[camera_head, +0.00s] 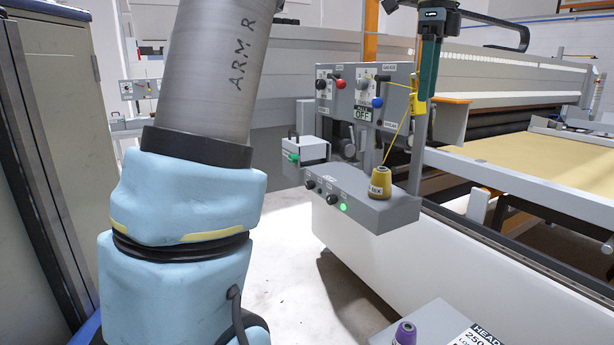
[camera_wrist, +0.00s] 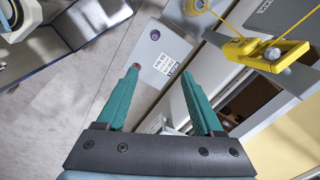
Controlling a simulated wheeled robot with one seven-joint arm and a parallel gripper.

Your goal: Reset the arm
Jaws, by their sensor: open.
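My gripper (camera_wrist: 160,72) is open and empty. Its two teal fingers stand apart in the wrist view, and nothing is between them. In the head view my gripper (camera_head: 428,72) hangs fingers down at the upper right, beside the right edge of the grey control panel (camera_head: 345,112). A yellow thread guide (camera_head: 420,104) is close to the fingertips there; I cannot tell whether they touch. The wrist view shows the yellow guide (camera_wrist: 258,55) to the right of the fingers. My arm's link marked "ARM R" and its light blue joint fill the left of the head view.
A yellow thread cone (camera_head: 380,184) stands on the grey shelf (camera_head: 385,214), with yellow thread running up from it. A labelled box (camera_head: 440,325) with a purple knob (camera_head: 404,334) is at the bottom. A cabinet (camera_head: 58,110) stands left. The quilting frame (camera_head: 535,190) extends right.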

